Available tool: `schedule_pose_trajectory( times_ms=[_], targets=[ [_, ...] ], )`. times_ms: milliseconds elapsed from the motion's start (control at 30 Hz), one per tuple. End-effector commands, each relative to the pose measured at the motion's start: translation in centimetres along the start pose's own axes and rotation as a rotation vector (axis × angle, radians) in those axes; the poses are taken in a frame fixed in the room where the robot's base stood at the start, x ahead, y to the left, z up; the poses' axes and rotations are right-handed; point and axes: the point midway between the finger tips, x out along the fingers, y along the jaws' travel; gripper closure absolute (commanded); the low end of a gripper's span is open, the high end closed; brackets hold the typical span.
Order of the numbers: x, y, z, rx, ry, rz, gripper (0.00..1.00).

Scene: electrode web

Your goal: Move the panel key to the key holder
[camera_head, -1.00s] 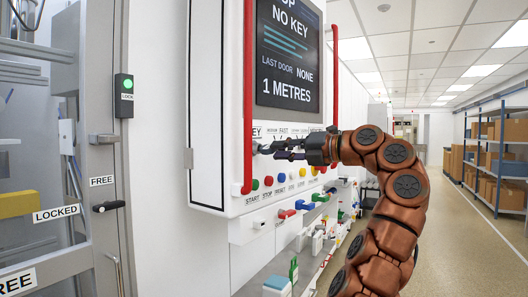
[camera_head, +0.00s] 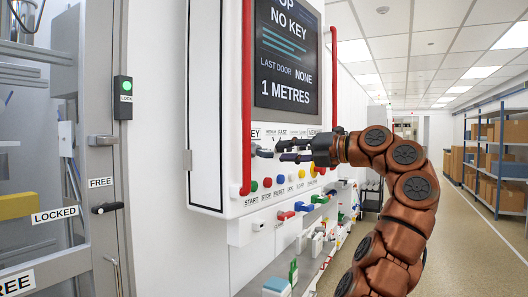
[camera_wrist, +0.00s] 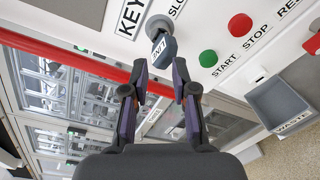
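The panel key (camera_wrist: 165,48) is a grey tagged key in the switch under the KEY label on the white control panel. In the head view the key (camera_head: 263,152) shows as a small grey shape just left of my gripper. My gripper (camera_head: 281,150) is open and empty beside the panel. In the wrist view my two fingers (camera_wrist: 160,75) are spread apart, with the key just beyond and between their tips. They do not appear to touch it. I cannot make out the key holder for certain in either view.
A red vertical bar (camera_head: 247,95) runs up the panel close to the key. Coloured buttons (camera_head: 267,182) line the panel below. A grey waste bin (camera_wrist: 277,103) is at the right in the wrist view. The aisle floor (camera_head: 470,235) is clear.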

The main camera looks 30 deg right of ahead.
Motion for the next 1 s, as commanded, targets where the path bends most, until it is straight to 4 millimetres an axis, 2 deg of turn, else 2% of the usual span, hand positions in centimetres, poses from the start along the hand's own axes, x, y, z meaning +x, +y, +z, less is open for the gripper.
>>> schedule_pose_trajectory(
  times_ms=[233, 367, 733, 900, 1000],
  targets=[
    [-0.1, 0.0, 0.0, 0.0, 0.0, 0.0, 0.73],
    [-1.0, 0.0, 0.1, 0.0, -0.002, 0.0, 0.73],
    [-7.7, 0.1, 0.0, 0.002, -0.002, 0.001, 0.73],
    [-9.7, 0.2, 0.0, -0.001, -0.002, 0.004, 0.73],
    [-10.2, 0.1, 0.1, 0.003, -0.001, 0.005, 0.73]
  ],
)
